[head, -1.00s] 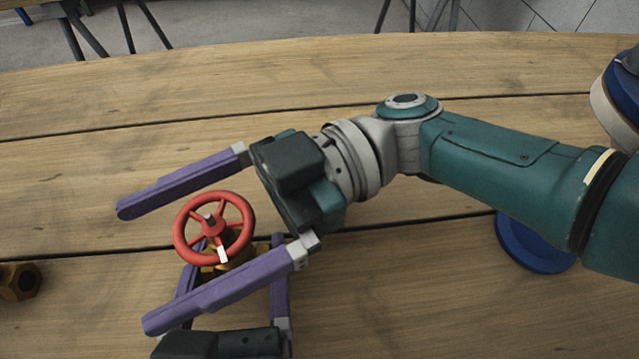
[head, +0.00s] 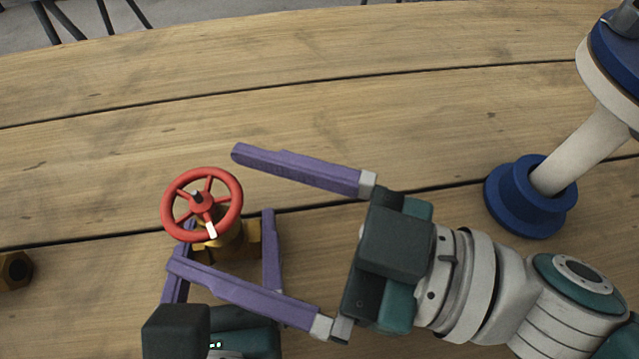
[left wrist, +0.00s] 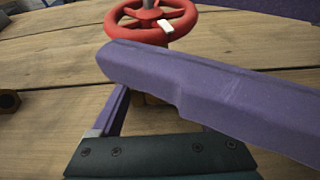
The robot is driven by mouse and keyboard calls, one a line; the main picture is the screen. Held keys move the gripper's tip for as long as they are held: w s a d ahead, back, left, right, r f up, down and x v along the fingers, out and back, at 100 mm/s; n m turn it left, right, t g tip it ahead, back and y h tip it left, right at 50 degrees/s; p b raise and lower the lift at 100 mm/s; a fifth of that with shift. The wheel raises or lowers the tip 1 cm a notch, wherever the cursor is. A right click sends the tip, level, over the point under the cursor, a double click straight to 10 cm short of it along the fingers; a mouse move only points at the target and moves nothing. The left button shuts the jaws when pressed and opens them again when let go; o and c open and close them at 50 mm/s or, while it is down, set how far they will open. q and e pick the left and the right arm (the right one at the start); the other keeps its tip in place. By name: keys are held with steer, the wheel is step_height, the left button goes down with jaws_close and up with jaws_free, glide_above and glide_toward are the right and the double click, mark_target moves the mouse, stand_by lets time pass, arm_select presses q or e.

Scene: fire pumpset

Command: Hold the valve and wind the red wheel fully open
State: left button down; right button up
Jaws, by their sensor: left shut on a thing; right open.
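The brass valve (head: 229,238) stands on the wooden table with the red wheel (head: 230,180) on top, a white mark on its near rim. My left gripper (head: 224,228) comes from the bottom edge and is shut on the valve body, one purple finger each side. My right gripper (head: 205,208) is open, its fingers wide apart: one tip is past the wheel's far right, the other is below its near side. I see no contact with the rim. In the left wrist view the wheel (left wrist: 186,22) is at the top; a purple finger hides most of the valve.
A blue flange with a pale pipe (head: 520,205) stands at the right. A brass hex fitting (head: 14,271) lies at the left edge. The table (head: 330,110) behind the wheel is clear.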

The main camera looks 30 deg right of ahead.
mark_target(196, 201)
steer(key=v, duration=0.5)
steer(key=shift+s+d, duration=0.2)
steer(key=shift+w+d, duration=0.1)
steer(key=shift+w+r+n+g+y, duration=0.1)
steer(key=shift+w+n+g+y, duration=0.2)
steer(key=shift+g, duration=0.1)
steer(key=x, duration=1.1)
steer(key=shift+w+a, duration=0.1)
steer(key=shift+a, duration=0.2)
